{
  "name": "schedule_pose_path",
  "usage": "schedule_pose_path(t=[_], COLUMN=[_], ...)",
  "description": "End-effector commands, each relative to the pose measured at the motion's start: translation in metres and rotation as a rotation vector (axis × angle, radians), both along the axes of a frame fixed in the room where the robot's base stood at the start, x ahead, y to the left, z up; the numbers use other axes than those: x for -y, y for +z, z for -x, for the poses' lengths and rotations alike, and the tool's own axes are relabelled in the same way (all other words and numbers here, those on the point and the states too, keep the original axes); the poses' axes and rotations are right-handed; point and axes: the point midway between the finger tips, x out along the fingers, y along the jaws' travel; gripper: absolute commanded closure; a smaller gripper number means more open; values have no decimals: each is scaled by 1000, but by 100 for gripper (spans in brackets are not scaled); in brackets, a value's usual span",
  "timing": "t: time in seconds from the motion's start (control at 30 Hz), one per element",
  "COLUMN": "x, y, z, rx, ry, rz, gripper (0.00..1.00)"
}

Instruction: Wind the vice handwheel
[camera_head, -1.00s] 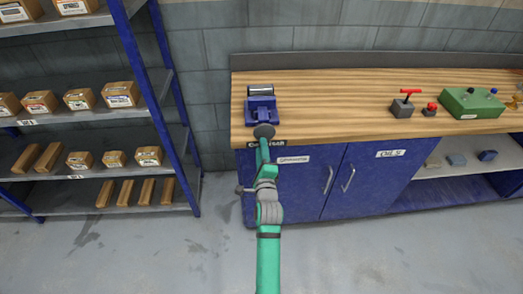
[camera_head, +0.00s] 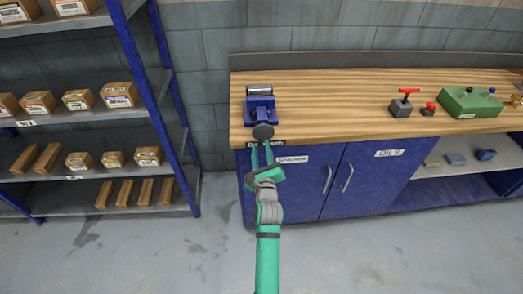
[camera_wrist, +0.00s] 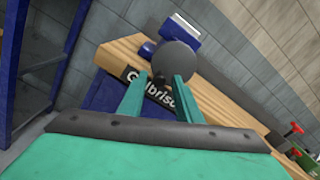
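The blue vice (camera_head: 259,104) stands at the left end of the wooden bench top, with a pale metal roller-like part on it. Its dark round handwheel (camera_head: 263,131) faces me at the bench's front edge. The handwheel also shows in the wrist view (camera_wrist: 178,60), with a small dark knob (camera_wrist: 157,81) low on its left. My green gripper (camera_head: 261,144) is just in front of and below the wheel. In the wrist view its fingers (camera_wrist: 158,84) are apart, one on each side of the knob. I cannot tell whether either finger touches it.
The bench (camera_head: 340,92) carries a grey block with a red T-handle (camera_head: 403,102), a red button (camera_head: 430,109) and a green box (camera_head: 472,102) at the right. Blue cupboard doors are below. A blue-posted shelf rack (camera_head: 150,90) with cartons stands left. The floor is clear.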

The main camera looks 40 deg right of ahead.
Motion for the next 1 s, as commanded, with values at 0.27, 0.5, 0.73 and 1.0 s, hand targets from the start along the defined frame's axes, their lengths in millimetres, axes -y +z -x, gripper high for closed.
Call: schedule_pose_path(t=[0.27,0.5,0.73,1.0], x=[-1,-1,2,6], y=[-1,-1,-3,-5], z=[-1,-1,1,3], rx=[0,-1,-72,-158], ry=[1,1,1,0], rz=[1,1,118,256], gripper=[71,100,100,100])
